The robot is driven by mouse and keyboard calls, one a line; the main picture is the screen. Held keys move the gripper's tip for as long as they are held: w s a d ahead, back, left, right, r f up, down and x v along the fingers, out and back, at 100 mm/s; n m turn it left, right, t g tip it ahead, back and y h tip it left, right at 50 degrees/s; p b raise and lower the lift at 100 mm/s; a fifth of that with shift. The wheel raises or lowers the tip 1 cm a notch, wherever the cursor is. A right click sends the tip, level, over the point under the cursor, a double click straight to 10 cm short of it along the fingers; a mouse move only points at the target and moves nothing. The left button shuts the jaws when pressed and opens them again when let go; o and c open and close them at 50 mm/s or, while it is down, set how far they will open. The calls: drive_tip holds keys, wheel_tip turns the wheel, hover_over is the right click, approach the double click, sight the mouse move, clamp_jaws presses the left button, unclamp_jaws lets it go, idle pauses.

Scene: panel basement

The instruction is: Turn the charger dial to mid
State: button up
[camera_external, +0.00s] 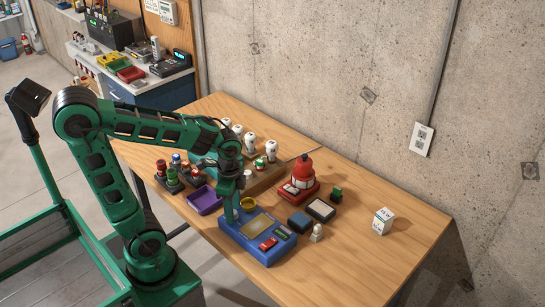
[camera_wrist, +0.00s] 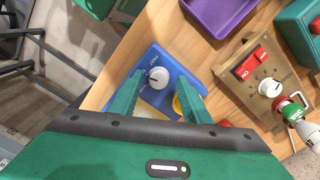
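The charger is a blue box (camera_external: 283,243) at the table's front edge, under my gripper (camera_external: 231,216). In the wrist view, its blue top (camera_wrist: 178,64) carries a round white dial (camera_wrist: 159,75) with small white lettering around it. A dark mark shows at the dial's left side; I cannot read its setting surely. My gripper's two green fingers (camera_wrist: 160,80) are open, one on each side of the dial. I cannot tell whether they touch it. The dial is hidden behind my gripper in the external view.
A purple tray (camera_external: 204,201) stands left of the charger. A wooden box (camera_wrist: 243,62) with a red switch and another white dial (camera_wrist: 270,87) is nearby. The table's right side is mostly clear.

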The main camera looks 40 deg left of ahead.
drive_tip(key=shift+r, duration=0.1)
wheel_tip(320, 180, up, 11)
drive_tip(key=shift+f, duration=0.2)
drive_tip(key=shift+f, duration=0.1)
idle(0.6)
drive_tip(key=s+f+n, duration=0.5)
drive_tip(key=s+f, duration=0.5)
drive_tip(key=s, duration=0.1)
drive_tip(key=shift+s, duration=0.15)
drive_tip(key=shift+d, duration=0.1)
drive_tip(key=shift+w+f, duration=0.25)
drive_tip(key=shift+w, duration=0.35)
